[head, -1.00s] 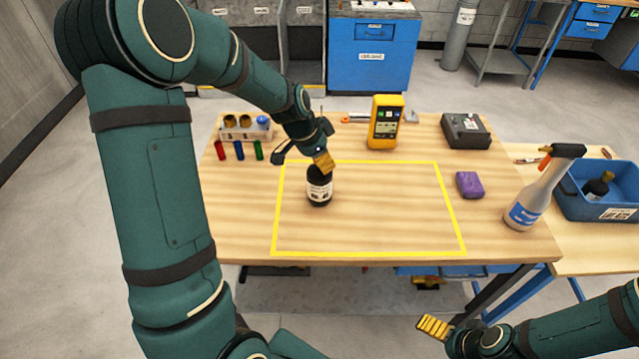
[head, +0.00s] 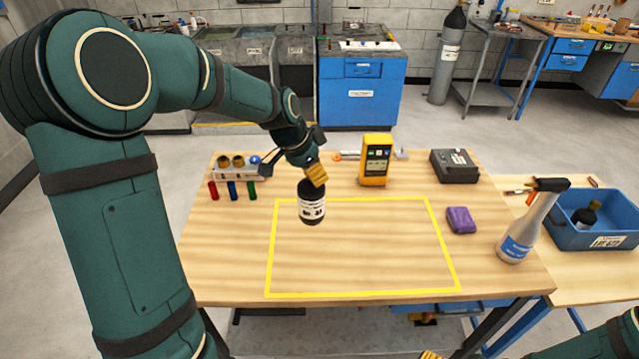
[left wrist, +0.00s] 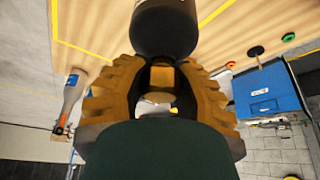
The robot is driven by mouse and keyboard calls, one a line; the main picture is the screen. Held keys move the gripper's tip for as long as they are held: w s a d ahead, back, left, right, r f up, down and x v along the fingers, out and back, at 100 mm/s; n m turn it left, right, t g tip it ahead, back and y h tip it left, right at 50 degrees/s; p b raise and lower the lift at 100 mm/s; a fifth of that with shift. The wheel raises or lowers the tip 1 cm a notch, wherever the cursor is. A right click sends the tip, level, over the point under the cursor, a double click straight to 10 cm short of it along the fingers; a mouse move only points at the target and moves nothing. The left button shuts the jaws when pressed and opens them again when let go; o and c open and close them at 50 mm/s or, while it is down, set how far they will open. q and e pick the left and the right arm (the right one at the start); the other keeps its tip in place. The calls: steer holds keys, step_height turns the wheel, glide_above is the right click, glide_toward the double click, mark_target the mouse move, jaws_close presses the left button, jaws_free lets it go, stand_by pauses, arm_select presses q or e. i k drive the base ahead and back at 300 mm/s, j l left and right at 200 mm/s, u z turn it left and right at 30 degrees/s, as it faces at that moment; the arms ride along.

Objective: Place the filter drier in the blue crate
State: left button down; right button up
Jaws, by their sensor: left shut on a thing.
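The filter drier, a black cylinder with a white label (head: 311,208), is in my left gripper (head: 315,176), whose yellow-padded fingers are shut on its top end. It hangs roughly upright, seemingly just above the table at the upper left of the yellow outline. In the left wrist view its dark body (left wrist: 164,30) shows beyond the finger pads (left wrist: 160,90). The blue crate (head: 600,236) stands at the right on a side table and has a dark bottle in it. Only a yellow edge of my right gripper (head: 432,355) shows at the bottom.
A spray bottle (head: 527,225) stands between the outline and the crate. A purple block (head: 461,220), a black box (head: 455,166), a yellow meter (head: 375,160) and a rack (head: 236,172) with colored tubes in front are on the workbench. The outlined area (head: 361,293) is clear.

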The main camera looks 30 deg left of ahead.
mark_target(599, 229)
steer(key=l+z, duration=0.1)
steer(key=z, duration=1.45)
steer(key=i+z, duration=0.1)
steer(key=i, duration=2.85)
steer(key=i+j+u, duration=0.1)
steer(key=u, duration=1.35)
steer(key=i+l, duration=0.05)
